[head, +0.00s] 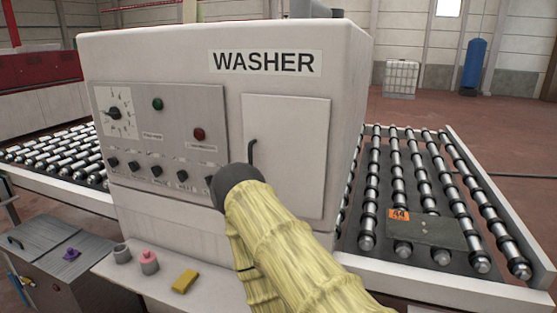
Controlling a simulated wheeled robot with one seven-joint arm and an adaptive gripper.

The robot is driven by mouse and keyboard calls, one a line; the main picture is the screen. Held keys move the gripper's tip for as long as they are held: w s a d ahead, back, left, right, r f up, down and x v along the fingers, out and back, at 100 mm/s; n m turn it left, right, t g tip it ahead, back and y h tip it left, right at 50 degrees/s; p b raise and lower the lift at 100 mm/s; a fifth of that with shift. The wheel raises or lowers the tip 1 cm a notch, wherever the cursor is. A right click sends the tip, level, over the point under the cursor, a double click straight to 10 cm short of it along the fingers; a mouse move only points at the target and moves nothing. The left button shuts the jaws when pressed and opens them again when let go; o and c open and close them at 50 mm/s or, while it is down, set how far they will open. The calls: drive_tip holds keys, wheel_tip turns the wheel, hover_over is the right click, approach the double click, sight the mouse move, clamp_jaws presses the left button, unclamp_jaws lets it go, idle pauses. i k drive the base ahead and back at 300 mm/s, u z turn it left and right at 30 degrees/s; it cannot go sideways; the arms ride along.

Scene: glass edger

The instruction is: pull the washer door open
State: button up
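The washer (190,55) is a large off-white machine with a "WASHER" label in the head view. Its door (287,150) is a pale rectangular panel on the right of the front face and looks shut. A dark, slim handle (251,152) stands upright at the door's left edge. My arm, in a yellow sleeve, reaches up from the bottom, and its dark end lies just below and left of the handle. It covers the door's lower left corner. My gripper's fingers cannot be made out, so any contact with the handle is hidden.
A control panel (160,138) with knobs is left of the door. Roller conveyors flank the washer at left (50,155) and right (448,205); a dark plate (425,232) tagged 44 lies on the right one. A ledge (210,292) below holds small pots and a yellow block (184,281).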

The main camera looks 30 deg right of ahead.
sight(285, 138)
drive_tip(key=u, duration=1.3)
drive_tip(key=k, duration=0.55)
drive_tip(key=z, duration=1.3)
